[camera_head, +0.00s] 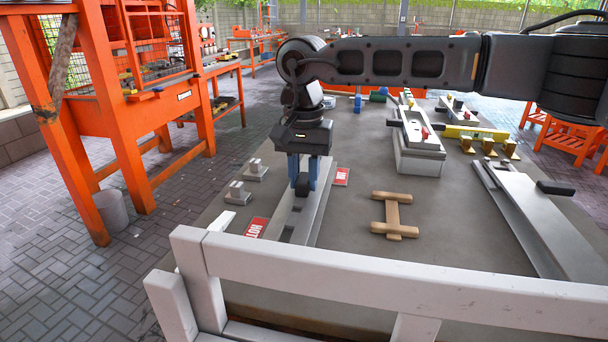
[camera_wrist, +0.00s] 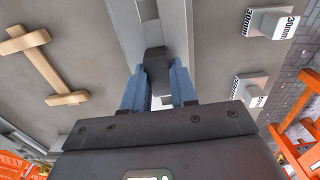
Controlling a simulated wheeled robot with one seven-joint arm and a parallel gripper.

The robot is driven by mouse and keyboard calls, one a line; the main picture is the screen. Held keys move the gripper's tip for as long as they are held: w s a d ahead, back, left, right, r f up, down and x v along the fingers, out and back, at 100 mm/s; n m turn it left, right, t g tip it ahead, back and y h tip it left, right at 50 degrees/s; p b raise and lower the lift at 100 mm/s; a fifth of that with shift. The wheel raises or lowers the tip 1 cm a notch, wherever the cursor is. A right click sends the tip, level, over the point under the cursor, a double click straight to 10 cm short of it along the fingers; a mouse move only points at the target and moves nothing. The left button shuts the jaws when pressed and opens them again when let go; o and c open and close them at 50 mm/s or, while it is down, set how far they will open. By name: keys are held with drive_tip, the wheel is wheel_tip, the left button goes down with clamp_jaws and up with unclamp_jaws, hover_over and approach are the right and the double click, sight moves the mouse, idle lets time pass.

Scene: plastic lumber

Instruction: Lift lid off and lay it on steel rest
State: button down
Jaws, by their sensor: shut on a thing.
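My gripper (camera_head: 302,187) points down at the left of the table, its blue fingers shut on a black handle (camera_wrist: 157,68). The handle appears to belong to the long grey lid (camera_wrist: 178,22). The lid lies over or just above a long grey mould (camera_head: 308,222); I cannot tell whether they touch. The fingers and wrist hide part of both. I cannot tell for sure which piece is the steel rest. Two grey metal blocks (camera_head: 238,193) (camera_head: 255,170) on flat bases stand left of the mould; in the wrist view the blocks (camera_wrist: 272,22) carry "30mm" labels.
A brown H-shaped wooden frame (camera_head: 394,215) lies right of the mould. Red signs (camera_head: 255,228) (camera_head: 341,177) lie beside it. Another long grey mould (camera_head: 540,222) with a black handle is at right. A white rail (camera_head: 400,290) crosses the front; an orange machine (camera_head: 145,100) stands left.

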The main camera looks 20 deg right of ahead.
drive_tip(key=shift+f, duration=0.45)
idle(0.7)
drive_tip(key=shift+c, duration=2.1)
unclamp_jaws()
drive_tip(key=shift+r+p, duration=1.95)
drive_tip(key=shift+r, duration=1.55)
